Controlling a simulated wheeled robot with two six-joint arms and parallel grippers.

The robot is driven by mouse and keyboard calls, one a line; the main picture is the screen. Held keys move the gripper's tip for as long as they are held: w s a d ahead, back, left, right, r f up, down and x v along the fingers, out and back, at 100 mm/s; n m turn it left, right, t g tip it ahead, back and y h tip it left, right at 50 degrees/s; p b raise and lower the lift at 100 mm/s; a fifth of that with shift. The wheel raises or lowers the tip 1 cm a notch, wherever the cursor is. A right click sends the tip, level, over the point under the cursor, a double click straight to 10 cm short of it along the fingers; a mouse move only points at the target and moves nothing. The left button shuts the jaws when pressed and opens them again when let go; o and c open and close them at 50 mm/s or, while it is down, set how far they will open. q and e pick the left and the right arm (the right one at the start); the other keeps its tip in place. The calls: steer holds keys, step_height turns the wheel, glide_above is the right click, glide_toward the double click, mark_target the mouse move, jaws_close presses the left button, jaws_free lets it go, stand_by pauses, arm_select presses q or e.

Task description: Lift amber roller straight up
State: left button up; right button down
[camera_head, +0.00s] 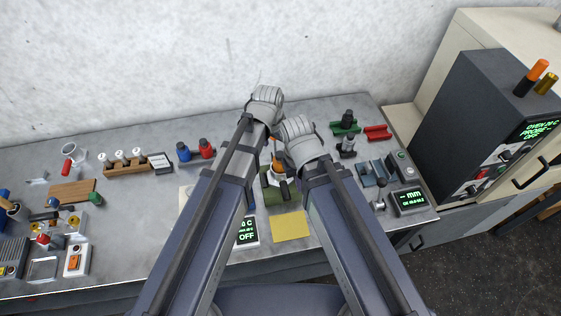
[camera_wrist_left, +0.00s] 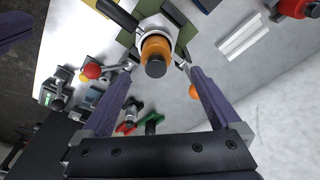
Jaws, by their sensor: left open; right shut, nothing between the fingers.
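The amber roller is an orange cylinder with a dark end cap (camera_wrist_left: 155,50), standing in a pale ring on a green fixture. In the head view a little of its orange body (camera_head: 277,158) shows between my wrists. My left gripper (camera_wrist_left: 157,67) is open, its two purple fingers on either side of the roller; whether they touch it cannot be told. My right gripper (camera_head: 299,140) is shut and empty, beside the left one and lower in the head view. Its fingertips are mostly hidden.
A green base (camera_head: 284,196) and a yellow pad (camera_head: 291,226) lie in front of the roller. Red and blue pieces stand to the left, and green and red holders (camera_head: 377,133) to the right. A dark oven (camera_head: 490,110) bounds the right side. A wall stands behind.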

mark_target(280, 163)
arm_select(q)
steer(key=shift+d+f+b, duration=0.1)
steer(key=shift+f+b, duration=0.3)
steer(key=shift+f, duration=0.1)
steer(key=f+b, duration=0.4)
steer(key=d+f+b, duration=0.1)
steer(key=f+b, duration=0.2)
steer(key=shift+w, duration=0.35)
steer(key=shift+r, duration=0.1)
steer(key=shift+c, duration=0.3)
jaws_close()
